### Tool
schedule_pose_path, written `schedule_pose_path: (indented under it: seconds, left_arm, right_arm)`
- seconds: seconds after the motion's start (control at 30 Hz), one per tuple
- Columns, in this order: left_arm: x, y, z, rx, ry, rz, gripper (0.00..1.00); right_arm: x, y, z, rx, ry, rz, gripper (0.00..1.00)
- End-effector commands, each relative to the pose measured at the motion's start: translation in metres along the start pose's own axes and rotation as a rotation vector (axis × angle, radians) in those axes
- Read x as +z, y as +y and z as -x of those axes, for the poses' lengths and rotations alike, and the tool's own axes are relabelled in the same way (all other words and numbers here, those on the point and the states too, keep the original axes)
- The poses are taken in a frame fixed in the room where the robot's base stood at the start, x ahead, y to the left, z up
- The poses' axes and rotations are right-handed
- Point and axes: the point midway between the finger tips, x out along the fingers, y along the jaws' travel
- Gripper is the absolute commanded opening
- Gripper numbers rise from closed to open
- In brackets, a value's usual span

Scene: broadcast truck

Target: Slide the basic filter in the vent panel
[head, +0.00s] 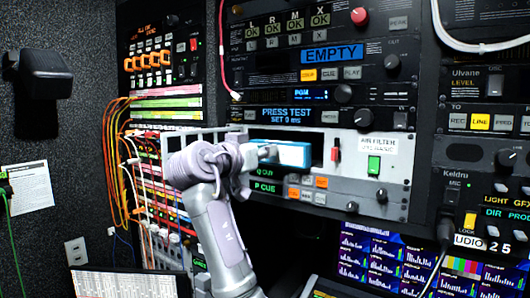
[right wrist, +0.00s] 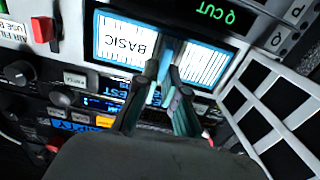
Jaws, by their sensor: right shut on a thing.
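The basic filter (head: 293,154) is a flat blue-framed block at the vent panel's slot in the head view. In the right wrist view its white face (right wrist: 122,42) reads BASIC upside down, with a striped part (right wrist: 205,65) on the other side of a blue middle grip. My right gripper (right wrist: 167,88) is shut on that grip; in the head view the gripper (head: 264,152) covers the filter's left end. The pale vent panel (head: 345,187) has an AIR FILTER label and a dark slot around the filter. How deep the filter sits is unclear. My left gripper is out of view.
A red lever (head: 335,150) and a green switch (head: 374,165) are right of the slot. A white open frame (right wrist: 275,115) stands close beside the gripper. Orange cables (head: 112,150) hang at the left; monitors (head: 380,258) are below.

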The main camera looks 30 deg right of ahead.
Motion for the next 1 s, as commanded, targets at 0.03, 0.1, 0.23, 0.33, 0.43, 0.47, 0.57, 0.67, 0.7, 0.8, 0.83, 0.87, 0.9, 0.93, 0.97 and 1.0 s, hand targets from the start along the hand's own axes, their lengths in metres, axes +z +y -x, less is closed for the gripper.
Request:
schedule_pose_path:
  seconds: [0.03, 0.1, 0.23, 0.33, 0.43, 0.47, 0.57, 0.67, 0.7, 0.8, 0.83, 0.87, 0.9, 0.93, 0.97, 1.0]
  left_arm:
    - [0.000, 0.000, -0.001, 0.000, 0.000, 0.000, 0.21]
    - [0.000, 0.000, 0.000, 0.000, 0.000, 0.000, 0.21]
    - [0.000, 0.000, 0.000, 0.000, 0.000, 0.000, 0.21]
    - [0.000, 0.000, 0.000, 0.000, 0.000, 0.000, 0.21]
    - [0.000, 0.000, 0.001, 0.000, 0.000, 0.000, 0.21]
    - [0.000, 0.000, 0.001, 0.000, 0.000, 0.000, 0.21]
    - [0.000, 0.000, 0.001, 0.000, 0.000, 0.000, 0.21]
    - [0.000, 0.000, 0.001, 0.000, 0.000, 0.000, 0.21]
    - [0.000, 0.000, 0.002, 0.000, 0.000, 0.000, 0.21]
    - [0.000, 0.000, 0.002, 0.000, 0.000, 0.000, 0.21]
    - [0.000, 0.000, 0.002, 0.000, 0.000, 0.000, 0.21]
    - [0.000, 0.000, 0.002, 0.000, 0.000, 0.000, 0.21]
    - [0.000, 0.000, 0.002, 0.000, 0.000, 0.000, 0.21]
    - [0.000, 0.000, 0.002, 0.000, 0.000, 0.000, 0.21]
    - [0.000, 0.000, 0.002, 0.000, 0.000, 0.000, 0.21]
    - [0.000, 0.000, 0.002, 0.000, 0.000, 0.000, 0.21]
  right_arm:
    - [0.000, 0.000, 0.000, 0.000, 0.001, 0.000, 0.00]
    - [0.000, 0.000, 0.000, 0.000, 0.001, 0.000, 0.00]
    - [0.000, 0.000, 0.000, 0.000, 0.001, 0.000, 0.00]
    - [-0.001, 0.000, -0.002, 0.000, 0.001, 0.000, 0.00]
    - [-0.001, 0.000, -0.004, 0.000, 0.001, 0.001, 0.00]
    - [-0.001, 0.000, -0.005, 0.000, 0.001, 0.001, 0.00]
    - [-0.001, 0.000, -0.007, 0.000, 0.001, 0.001, 0.00]
    - [-0.001, 0.000, -0.010, 0.000, 0.001, 0.001, 0.00]
    - [-0.001, 0.000, -0.011, 0.000, 0.001, 0.001, 0.00]
    - [-0.001, 0.000, -0.013, 0.000, 0.001, 0.001, 0.00]
    - [-0.001, 0.000, -0.014, 0.000, 0.001, 0.001, 0.00]
    - [-0.001, 0.000, -0.015, 0.000, 0.001, 0.001, 0.00]
    - [-0.001, 0.000, -0.016, 0.000, 0.001, 0.001, 0.00]
    - [-0.001, 0.000, -0.017, 0.000, 0.001, 0.001, 0.00]
    - [-0.001, 0.000, -0.018, 0.000, 0.001, 0.001, 0.00]
    - [-0.001, 0.000, -0.019, 0.000, 0.001, 0.000, 0.00]
